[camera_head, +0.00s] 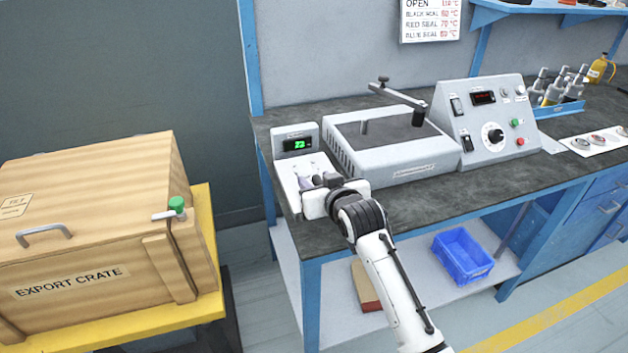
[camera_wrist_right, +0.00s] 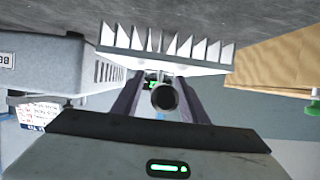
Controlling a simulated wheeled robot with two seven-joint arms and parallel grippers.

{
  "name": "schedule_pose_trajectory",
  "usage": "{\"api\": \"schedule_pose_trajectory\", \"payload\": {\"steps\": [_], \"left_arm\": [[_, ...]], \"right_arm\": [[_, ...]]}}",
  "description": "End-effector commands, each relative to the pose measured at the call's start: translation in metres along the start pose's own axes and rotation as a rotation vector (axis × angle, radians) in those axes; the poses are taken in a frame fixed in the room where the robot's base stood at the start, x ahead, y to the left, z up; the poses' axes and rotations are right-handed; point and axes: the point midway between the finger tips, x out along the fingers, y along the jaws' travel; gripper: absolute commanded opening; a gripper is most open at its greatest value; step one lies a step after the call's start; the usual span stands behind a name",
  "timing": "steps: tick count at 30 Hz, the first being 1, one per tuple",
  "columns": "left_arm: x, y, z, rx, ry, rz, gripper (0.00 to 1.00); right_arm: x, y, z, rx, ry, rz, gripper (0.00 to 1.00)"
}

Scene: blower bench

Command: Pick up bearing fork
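My right gripper (camera_head: 306,184) is at the white stand with a green readout (camera_head: 297,144) at the bench's left end. In the right wrist view, its two dark fingers (camera_wrist_right: 160,98) are apart. A dark, round-ended piece (camera_wrist_right: 164,97) shows between them, with a thin stem beside a white toothed plate (camera_wrist_right: 165,52). This piece may be the handle of the bearing fork, but its full shape is hidden. I see a gap on its left side; contact on the right cannot be told. My left gripper is in neither view.
A grey heater box (camera_head: 390,150) with a swing arm (camera_head: 400,98) stands close to the right of the gripper. A control console (camera_head: 490,128) is beyond it. The wooden export crate (camera_head: 90,230) stands left of the bench. A blue bin (camera_head: 462,255) is on the lower shelf.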

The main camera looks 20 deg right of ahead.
Motion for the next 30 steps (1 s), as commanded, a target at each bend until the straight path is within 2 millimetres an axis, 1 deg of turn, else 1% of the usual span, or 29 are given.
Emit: {"api": "schedule_pose_trajectory", "payload": {"steps": [3, 4, 8, 9, 10, 11, 19, 21, 25, 30], "left_arm": [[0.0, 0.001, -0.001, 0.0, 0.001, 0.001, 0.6], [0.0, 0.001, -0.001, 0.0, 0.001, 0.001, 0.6], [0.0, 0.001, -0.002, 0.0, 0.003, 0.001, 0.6], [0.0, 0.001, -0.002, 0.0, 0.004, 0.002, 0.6], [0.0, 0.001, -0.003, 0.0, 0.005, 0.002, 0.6], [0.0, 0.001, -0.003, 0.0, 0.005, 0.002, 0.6], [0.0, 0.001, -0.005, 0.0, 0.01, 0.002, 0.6], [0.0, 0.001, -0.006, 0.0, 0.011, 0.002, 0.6], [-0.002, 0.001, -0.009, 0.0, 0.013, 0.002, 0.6], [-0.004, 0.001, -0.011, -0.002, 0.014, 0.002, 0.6]], "right_arm": [[0.0, 0.0, 0.0, 0.0, 0.0, 0.0, 0.39], [0.0, 0.0, 0.0, 0.0, 0.0, 0.0, 0.36], [0.0, 0.0, 0.0, 0.0, 0.0, 0.0, 0.14], [-0.001, 0.0, 0.0, 0.0, -0.001, 0.0, 0.07], [-0.001, 0.0, 0.0, 0.0, -0.001, 0.0, 0.02], [-0.001, 0.0, 0.0, 0.0, -0.001, 0.0, 0.0], [-0.001, 0.0, -0.002, 0.0, 0.003, 0.0, 0.0], [-0.003, 0.0, -0.006, 0.0, 0.004, 0.0, 0.0], [-0.01, 0.0, -0.025, 0.0, 0.008, -0.001, 0.0], [-0.024, 0.0, -0.058, 0.0, 0.009, 0.0, 0.0]]}}
